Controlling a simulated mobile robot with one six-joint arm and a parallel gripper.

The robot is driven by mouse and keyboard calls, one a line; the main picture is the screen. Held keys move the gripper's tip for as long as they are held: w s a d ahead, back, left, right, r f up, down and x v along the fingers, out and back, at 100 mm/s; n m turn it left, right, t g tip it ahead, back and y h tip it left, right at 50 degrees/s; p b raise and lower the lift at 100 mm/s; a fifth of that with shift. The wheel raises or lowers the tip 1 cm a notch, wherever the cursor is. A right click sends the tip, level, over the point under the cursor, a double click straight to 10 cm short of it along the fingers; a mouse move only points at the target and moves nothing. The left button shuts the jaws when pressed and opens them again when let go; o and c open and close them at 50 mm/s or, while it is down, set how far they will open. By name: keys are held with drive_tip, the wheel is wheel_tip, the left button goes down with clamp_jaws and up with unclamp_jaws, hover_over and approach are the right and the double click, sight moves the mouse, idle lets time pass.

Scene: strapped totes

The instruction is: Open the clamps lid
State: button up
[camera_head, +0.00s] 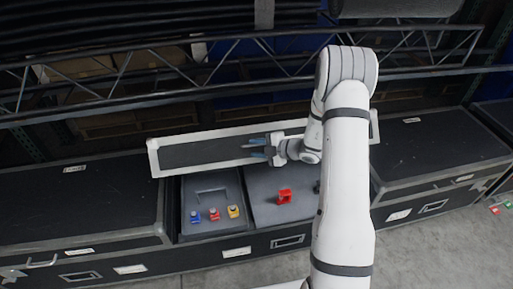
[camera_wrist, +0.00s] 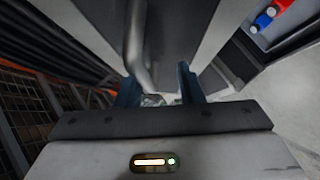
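The clamps lid (camera_head: 205,153), a dark panel in a pale frame, stands raised along the back edge of the middle case in the head view. The case's inside (camera_head: 210,219) is uncovered. My gripper (camera_head: 257,148) is in front of the lid's middle, its blue fingers pointing left and apart. In the wrist view my gripper (camera_wrist: 160,90) is open, with a grey bar-shaped handle (camera_wrist: 138,45) running down near the left finger. I cannot tell whether they touch. Small clamps in blue (camera_head: 194,216), red (camera_head: 213,214) and yellow (camera_head: 233,211) sit in the left compartment.
A larger red piece (camera_head: 284,196) sits in the right compartment, partly beside my arm. Closed black cases stand left (camera_head: 80,210) and right (camera_head: 435,145). A metal truss (camera_head: 150,75) crosses behind the lid.

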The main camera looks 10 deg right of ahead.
drive_tip(key=shift+d, duration=0.1)
drive_tip(key=shift+s+d+r+p, duration=0.2)
drive_tip(key=shift+d+r+p, duration=0.1)
drive_tip(key=shift+r+p, duration=0.15)
drive_tip(key=w+r+p+v, duration=0.1)
drive_tip(key=p+v, duration=0.4)
drive_tip(key=v, duration=0.2)
drive_tip(key=shift+s+d+r, duration=0.2)
drive_tip(key=shift+d+r, duration=0.05)
drive_tip(key=shift+p, duration=0.3)
idle(0.4)
